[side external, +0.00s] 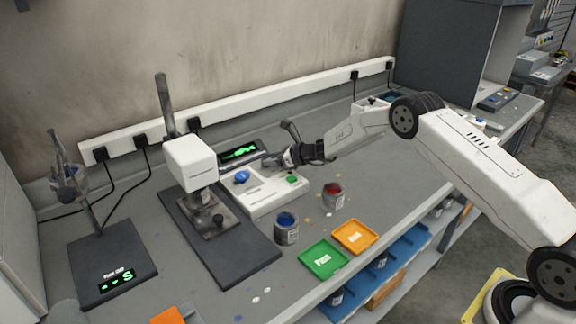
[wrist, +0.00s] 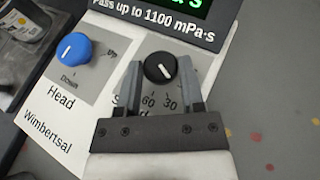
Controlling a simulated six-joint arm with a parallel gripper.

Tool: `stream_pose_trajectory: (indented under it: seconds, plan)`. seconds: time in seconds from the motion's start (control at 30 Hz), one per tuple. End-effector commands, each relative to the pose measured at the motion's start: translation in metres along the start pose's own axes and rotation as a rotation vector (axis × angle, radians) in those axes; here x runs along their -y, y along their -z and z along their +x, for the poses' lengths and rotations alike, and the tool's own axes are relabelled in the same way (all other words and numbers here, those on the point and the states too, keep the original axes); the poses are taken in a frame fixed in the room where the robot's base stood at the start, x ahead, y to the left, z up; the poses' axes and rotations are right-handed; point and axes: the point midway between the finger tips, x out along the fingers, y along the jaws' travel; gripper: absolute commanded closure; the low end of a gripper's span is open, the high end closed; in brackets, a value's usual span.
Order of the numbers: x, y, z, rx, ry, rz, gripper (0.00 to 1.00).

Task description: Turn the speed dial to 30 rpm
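The speed dial (wrist: 160,67) is a round black knob on a white panel in the wrist view. Its white mark points down and right, somewhat right of the printed 30 (wrist: 170,103); a printed 60 (wrist: 148,100) lies to the left of that. My gripper (wrist: 158,64) is open, one finger on each side of the dial, with a visible gap to it. The label below is partly hidden by my fingers. In the side view my gripper (side external: 278,159) is at the back of the white machine base (side external: 262,203), and the dial cannot be made out.
A blue Head knob (wrist: 72,47) sits left of the dial, and a display (wrist: 170,12) stands behind. In the side view, a blue paint can (side external: 287,236), a red paint can (side external: 333,203), a green tray (side external: 323,274) and an orange tray (side external: 372,246) stand in front.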

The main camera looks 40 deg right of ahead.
Motion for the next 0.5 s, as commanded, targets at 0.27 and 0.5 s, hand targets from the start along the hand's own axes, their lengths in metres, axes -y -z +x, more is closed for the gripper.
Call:
stream_pose_trajectory:
  seconds: [0.27,0.5]
  plan:
    - [-0.0002,0.0,-0.0001,0.0,0.003,0.002,1.0]
    - [-0.0017,-0.0014,0.0007,0.005,0.048,0.019,1.0]
